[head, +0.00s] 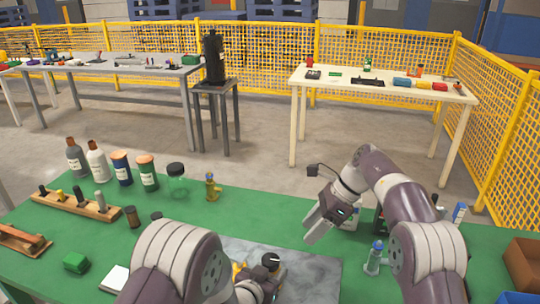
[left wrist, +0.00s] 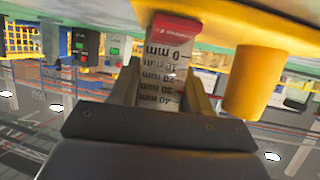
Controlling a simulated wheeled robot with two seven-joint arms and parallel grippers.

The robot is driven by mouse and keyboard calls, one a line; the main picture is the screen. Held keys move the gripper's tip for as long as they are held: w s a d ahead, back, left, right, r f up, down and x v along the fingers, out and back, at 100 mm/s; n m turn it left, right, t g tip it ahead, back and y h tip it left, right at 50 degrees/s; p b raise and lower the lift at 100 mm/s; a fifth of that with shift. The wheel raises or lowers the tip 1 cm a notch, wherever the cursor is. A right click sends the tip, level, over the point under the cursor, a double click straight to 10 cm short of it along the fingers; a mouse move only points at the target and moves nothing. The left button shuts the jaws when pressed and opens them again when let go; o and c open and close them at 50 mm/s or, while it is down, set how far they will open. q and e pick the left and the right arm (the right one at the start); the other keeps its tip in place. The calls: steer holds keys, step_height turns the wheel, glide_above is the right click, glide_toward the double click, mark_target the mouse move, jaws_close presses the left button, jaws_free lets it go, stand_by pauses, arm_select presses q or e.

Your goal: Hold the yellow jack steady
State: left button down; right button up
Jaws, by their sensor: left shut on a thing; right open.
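My left gripper (head: 258,284) is low in the head view, largely hidden behind my own arm. Bits of the yellow jack (head: 238,271) show beside it, near a black round knob (head: 270,261). In the left wrist view, the left fingers (left wrist: 160,88) are shut on a white upright piece with millimetre marks and a red end, seemingly part of the jack. The jack's yellow body (left wrist: 250,82) rises above and to the right of the fingers. My right gripper (head: 318,224) is open and empty over the green table, right of centre.
The green table (head: 270,209) carries bottles and a jar (head: 177,180) at the back left and a wooden tool rack (head: 75,206). A brass-coloured item (head: 212,187) stands mid-table. A blue-capped bottle (head: 374,258) is near my right arm. A brown bin (head: 524,264) sits at the right edge.

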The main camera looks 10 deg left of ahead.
steer(key=t+h, duration=0.2)
glide_toward(273, 258)
steer(key=x, duration=0.9)
steer(key=shift+s, duration=0.2)
steer(key=shift+w+r+n+g, duration=0.2)
steer(key=shift+n+g, duration=0.2)
steer(key=shift+n, duration=0.7)
steer(key=a+v, duration=0.1)
steer(key=v, duration=1.1)
steer(key=w+a+r+m+t+y, duration=0.35)
steer(key=a+r+m+y, duration=0.3)
steer(key=a+m, duration=0.25)
steer(key=w+d+r+m+t+y, duration=0.1)
steer(key=w+m+t, duration=0.6)
steer(key=m, duration=0.6)
steer(key=shift+w+d+r, duration=0.2)
steer(key=shift+w+r, duration=0.1)
steer(key=shift+w, duration=0.2)
